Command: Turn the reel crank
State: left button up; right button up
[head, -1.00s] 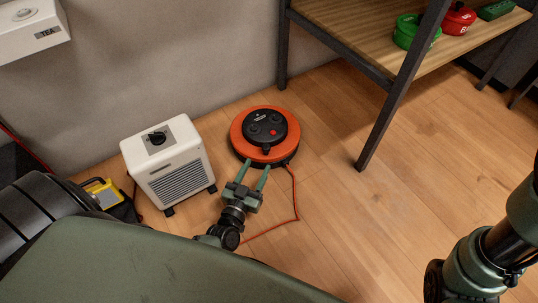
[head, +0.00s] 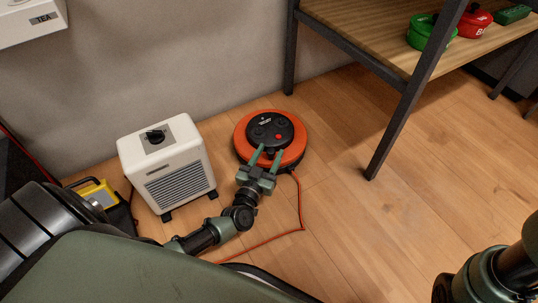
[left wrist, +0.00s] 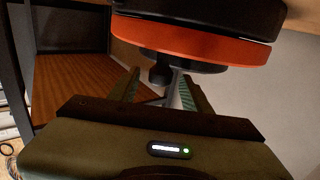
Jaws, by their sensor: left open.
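The orange cable reel (head: 242,140) lies flat on the wooden floor beside the white heater. Its black hub (head: 264,124) has a red button and dark sockets on top. My left gripper (head: 268,152) reaches over the reel's near side, its fingers open and pointing at the hub. In the left wrist view the reel (left wrist: 195,43) appears above the fingers, and a dark crank knob (left wrist: 160,74) shows between them. I cannot tell whether either finger touches the knob. In the head view the knob is mostly hidden by the fingers. My right gripper is not in view.
The white heater (head: 168,165) stands close to the left of my left arm. A red cable (head: 301,205) runs from the reel across the floor. A shelf (head: 388,35) with a dark leg (head: 400,125) stands right of the reel. A yellow-black case (head: 100,195) sits far left.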

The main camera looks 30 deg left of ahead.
pick_arm(q)
grip_shut()
dwell(1.3)
